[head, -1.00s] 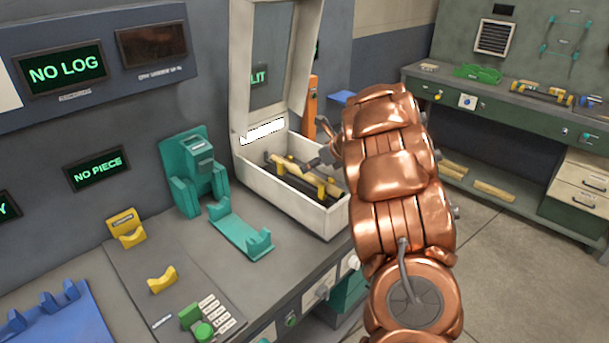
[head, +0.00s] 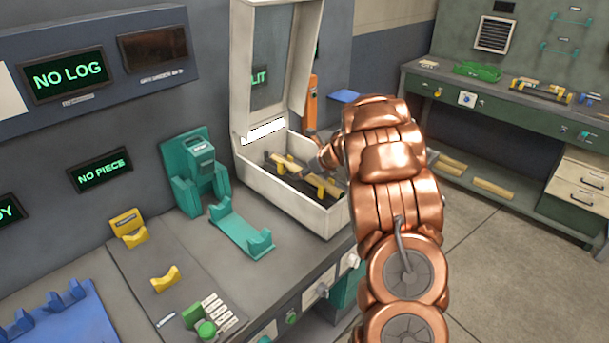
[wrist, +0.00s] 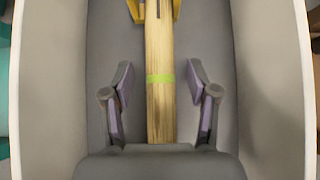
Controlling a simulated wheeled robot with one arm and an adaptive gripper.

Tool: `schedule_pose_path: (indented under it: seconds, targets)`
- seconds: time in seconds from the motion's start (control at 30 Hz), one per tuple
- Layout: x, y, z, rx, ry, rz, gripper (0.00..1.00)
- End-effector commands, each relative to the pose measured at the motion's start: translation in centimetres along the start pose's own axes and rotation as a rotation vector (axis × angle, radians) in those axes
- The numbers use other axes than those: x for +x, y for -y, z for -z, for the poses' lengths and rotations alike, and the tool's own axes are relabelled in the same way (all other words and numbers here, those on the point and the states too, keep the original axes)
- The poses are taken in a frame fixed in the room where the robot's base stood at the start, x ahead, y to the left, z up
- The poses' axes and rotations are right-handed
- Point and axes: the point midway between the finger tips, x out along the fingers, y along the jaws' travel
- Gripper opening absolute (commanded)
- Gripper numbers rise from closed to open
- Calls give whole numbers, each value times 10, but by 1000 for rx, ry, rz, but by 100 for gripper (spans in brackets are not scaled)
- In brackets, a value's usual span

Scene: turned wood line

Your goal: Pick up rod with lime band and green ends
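A pale wooden rod (wrist: 159,110) with a lime band (wrist: 160,78) lies inside the white open-lidded box (head: 283,200). In the wrist view it runs up and down the middle, its upper part by a yellow cradle (wrist: 174,8). Its lower end is hidden behind my gripper's palm, and I cannot make out green ends. My gripper (wrist: 159,65) is open, with one finger on each side of the rod near the lime band. Gaps show between the fingers and the rod. In the head view, my arm hides part of the box.
The box walls (wrist: 270,90) stand close on both sides of my gripper. A teal cradle (head: 240,233) and yellow rests (head: 165,278) stand on the bench at left. The raised lid (head: 272,60) stands behind the box.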

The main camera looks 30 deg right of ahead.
Motion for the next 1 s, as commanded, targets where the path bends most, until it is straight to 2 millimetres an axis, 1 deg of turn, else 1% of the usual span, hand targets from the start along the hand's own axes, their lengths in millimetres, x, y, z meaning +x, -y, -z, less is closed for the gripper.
schedule_pose_path:
  seconds: [0.03,0.07,0.5,0.53,0.87,1.0]
  targets:
    - [0,0,0,0,0,0,51]
    - [0,0,0,0,0,0,48]
    - [0,0,0,1,0,0,2]
    - [0,0,0,1,0,0,0]
    - [-1,1,-1,1,1,1,0]
    - [-9,2,-9,0,2,4,0]
